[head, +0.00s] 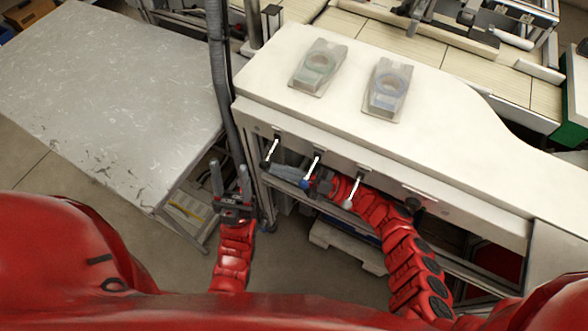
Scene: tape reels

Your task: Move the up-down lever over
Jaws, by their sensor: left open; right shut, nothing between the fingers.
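Three levers with pale shafts stick out from the front face of the white counter (480,125). The left lever (272,150) has a dark knob, the middle lever (313,167) a blue knob, and the right lever (354,188) a pale grey knob. No readable label shows which one is the up-down lever. My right gripper (272,167) is shut and empty, pointing left below the counter's edge. Its fingertips are close to the left lever's dark knob; I cannot tell if they touch. My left gripper (231,180) is open and empty, left of the counter.
Two clear packs with tape reels, one greenish (318,66) and one bluish (387,87), lie on the counter. A grey worn table (110,85) stands at the left. A dark vertical hose (221,75) runs between table and counter, near my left gripper.

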